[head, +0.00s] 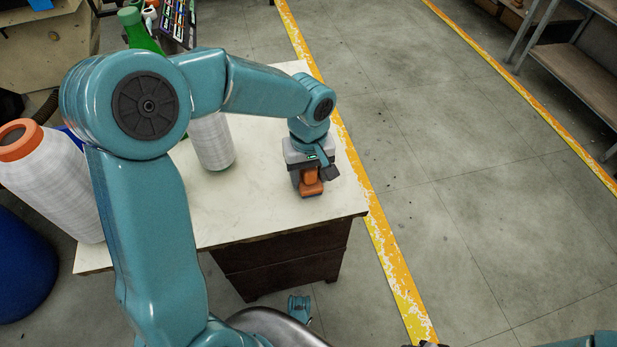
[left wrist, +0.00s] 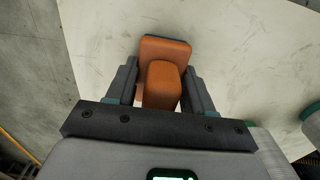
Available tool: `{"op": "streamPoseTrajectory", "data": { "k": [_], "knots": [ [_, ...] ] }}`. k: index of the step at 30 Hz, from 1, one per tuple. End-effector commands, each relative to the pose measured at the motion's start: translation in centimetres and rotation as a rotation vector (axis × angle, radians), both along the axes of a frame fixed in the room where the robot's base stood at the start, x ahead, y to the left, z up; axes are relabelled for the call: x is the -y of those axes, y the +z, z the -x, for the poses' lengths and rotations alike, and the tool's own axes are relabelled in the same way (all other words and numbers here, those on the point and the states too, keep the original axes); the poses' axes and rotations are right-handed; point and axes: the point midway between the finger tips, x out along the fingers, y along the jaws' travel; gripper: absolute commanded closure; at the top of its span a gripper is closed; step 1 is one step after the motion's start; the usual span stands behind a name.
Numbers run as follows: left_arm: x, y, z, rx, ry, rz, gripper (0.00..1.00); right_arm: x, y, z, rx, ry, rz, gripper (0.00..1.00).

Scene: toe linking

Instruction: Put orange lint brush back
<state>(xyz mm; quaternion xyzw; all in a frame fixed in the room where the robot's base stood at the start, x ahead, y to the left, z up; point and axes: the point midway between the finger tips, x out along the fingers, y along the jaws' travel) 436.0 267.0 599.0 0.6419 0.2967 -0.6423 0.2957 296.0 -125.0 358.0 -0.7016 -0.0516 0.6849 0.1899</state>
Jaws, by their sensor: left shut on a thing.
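The orange lint brush (head: 311,184) is at the right end of the white-topped table (head: 262,208), near its front right corner. My left gripper (head: 313,180) is over it, pointing down. In the left wrist view the brush (left wrist: 163,80) lies between the two dark fingers of my left gripper (left wrist: 161,88), which are shut on its orange handle. The wider orange part reaches beyond the fingertips. I cannot tell whether the brush touches the tabletop. My right gripper is not clearly in view; only part of a teal arm shows at the bottom right.
A white spool (head: 211,142) stands on the table left of the gripper. A larger white cone with an orange top (head: 50,180) is at the left edge. A green bottle (head: 138,32) stands behind my arm. Open floor lies right of the table.

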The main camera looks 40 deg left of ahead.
Motion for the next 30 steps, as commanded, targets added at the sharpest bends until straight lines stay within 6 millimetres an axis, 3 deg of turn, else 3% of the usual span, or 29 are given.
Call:
{"op": "streamPoseTrajectory", "data": {
  "k": [11, 12, 14, 15, 23, 26, 30],
  "knots": [
    [0.0, -0.5, 0.0, 0.001, 0.0, 0.0, 1.0, 0.1, -0.3, -0.1, 0.002, -0.002, 0.0, 0.57],
    [0.0, -0.5, 0.0, 0.001, 0.0, 0.0, 0.45, 0.1, -0.3, -0.1, 0.002, -0.003, 0.0, 0.57],
    [0.0, -0.4, 0.0, 0.001, 0.0, 0.0, 0.25, 0.1, -0.2, -0.1, 0.002, -0.003, 0.0, 0.57],
    [0.0, -0.4, 0.0, 0.001, 0.0, 0.0, 0.22, 0.1, -0.2, -0.1, 0.002, -0.003, 0.0, 0.57],
    [0.0, -0.3, 0.0, 0.001, 0.0, 0.0, 0.22, 0.1, -0.1, -0.1, 0.002, -0.002, 0.0, 0.57],
    [0.0, 0.6, -0.1, 0.003, 0.0, 0.0, 0.22, 0.0, 0.4, 0.0, 0.0, 0.001, 0.0, 0.57],
    [0.0, 3.5, -0.1, 0.007, -0.001, -0.001, 0.22, -0.2, 1.6, 0.2, -0.003, 0.009, -0.002, 0.57]
  ]
}}
